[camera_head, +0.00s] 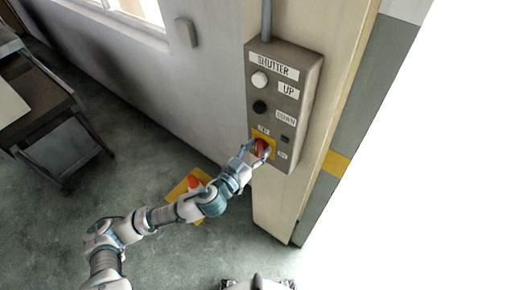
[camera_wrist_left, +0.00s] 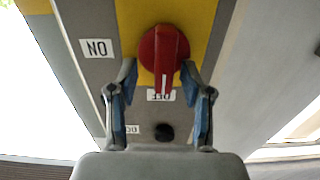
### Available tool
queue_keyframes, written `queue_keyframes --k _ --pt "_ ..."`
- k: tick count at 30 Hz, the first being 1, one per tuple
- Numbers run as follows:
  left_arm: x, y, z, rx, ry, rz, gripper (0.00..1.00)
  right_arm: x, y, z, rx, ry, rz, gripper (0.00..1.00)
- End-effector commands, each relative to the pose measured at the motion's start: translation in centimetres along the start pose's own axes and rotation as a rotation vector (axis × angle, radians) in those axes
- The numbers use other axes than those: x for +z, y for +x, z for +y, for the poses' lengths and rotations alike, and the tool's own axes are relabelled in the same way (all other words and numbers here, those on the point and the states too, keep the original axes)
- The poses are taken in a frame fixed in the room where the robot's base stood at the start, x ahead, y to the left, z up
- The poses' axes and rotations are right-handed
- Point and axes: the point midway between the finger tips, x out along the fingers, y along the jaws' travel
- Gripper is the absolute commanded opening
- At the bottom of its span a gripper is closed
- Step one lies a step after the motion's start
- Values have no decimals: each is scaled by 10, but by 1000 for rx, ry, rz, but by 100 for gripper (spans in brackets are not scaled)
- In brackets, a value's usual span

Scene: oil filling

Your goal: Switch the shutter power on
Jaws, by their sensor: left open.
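The grey shutter control box (camera_head: 300,62) is mounted on a pillar. Near its bottom, a red rotary knob (camera_head: 262,147) sits on a yellow plate. My left gripper (camera_head: 258,153) is at the knob and partly covers it. In the left wrist view, the red knob (camera_wrist_left: 163,52) lies just ahead of my open left gripper (camera_wrist_left: 160,76), with one fingertip to each side. Whether the fingertips touch it I cannot tell. The knob's white mark points at the OFF label (camera_wrist_left: 160,95). The ON label (camera_wrist_left: 97,48) is off to the side. My right gripper is not in view.
Above the knob are a white UP button (camera_head: 259,79) and a black DOWN button (camera_head: 260,107). An orange cone (camera_head: 193,183) on a yellow base stands on the floor behind my left arm. A dark cart (camera_head: 45,120) stands at the left.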

Motion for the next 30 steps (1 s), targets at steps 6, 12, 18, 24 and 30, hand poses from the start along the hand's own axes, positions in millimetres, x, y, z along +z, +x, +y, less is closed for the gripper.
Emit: queue_keyframes --k 6,12,18,24,30 --pt "0 0 0 2 -1 2 27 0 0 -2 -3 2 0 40" --pt "-1 0 0 -1 0 2 0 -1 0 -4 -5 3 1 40" --pt "-1 0 -1 -2 7 2 0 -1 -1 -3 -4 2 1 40" --pt "-2 0 0 -1 62 3 0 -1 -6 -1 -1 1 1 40" --pt "-3 0 2 -3 190 2 0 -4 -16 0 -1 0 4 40"
